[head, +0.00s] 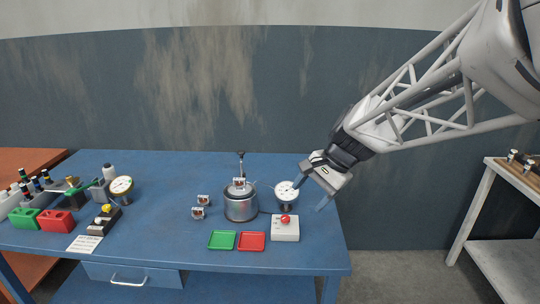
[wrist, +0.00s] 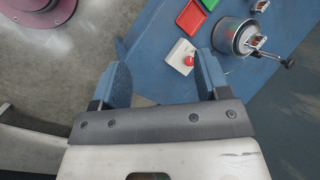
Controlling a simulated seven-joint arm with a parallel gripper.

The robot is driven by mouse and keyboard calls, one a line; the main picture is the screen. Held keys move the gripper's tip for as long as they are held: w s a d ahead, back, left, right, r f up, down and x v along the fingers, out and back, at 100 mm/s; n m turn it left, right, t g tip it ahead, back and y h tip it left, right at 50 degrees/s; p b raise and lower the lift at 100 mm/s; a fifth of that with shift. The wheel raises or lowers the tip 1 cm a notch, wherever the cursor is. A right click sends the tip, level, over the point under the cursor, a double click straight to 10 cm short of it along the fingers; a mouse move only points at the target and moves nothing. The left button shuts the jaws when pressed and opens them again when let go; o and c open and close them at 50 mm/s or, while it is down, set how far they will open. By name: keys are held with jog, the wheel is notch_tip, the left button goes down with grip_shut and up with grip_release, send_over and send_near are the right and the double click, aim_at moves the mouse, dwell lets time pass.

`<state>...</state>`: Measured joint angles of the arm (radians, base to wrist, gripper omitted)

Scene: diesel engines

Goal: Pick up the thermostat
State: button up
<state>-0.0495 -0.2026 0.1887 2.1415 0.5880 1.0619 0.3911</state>
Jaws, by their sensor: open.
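Several small white-and-copper parts look like thermostats. Two stand on the blue table left of the metal pot, one farther back (head: 203,200) and one nearer (head: 197,212). A third (head: 239,182) is at the top of the pot (head: 241,206); it also shows in the wrist view (wrist: 258,42). Which one is meant I cannot tell. My gripper (head: 312,198) is open and empty, above the table's right end, right of the pot and apart from all the thermostats. In the wrist view its two blue fingers (wrist: 162,62) are spread.
A white box with a red button (head: 285,230), a dial gauge (head: 287,193), and green (head: 222,240) and red (head: 251,241) trays surround the pot. Bottles, coloured blocks and another gauge (head: 121,187) crowd the left end. The table's middle-left is clear.

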jog(key=w+a+f+m+y, duration=0.2)
jog(key=w+a, duration=0.2)
jog(key=w, duration=0.4)
jog(key=w+a+f+m+y, duration=0.2)
jog(key=w+a+f+m, duration=0.15)
jog(key=w, duration=0.45)
jog(key=m+y, duration=0.4)
jog(key=m, duration=0.1)
send_near(243, 179)
jog(key=a, duration=0.4)
jog(key=shift+w+d+f, duration=0.15)
jog(key=shift+w+f, duration=0.05)
jog(key=shift+f, duration=0.3)
jog(key=shift+x, duration=1.3)
jog(key=shift+f, duration=0.1)
jog(key=shift+x, duration=2.55)
jog(key=shift+f, duration=0.1)
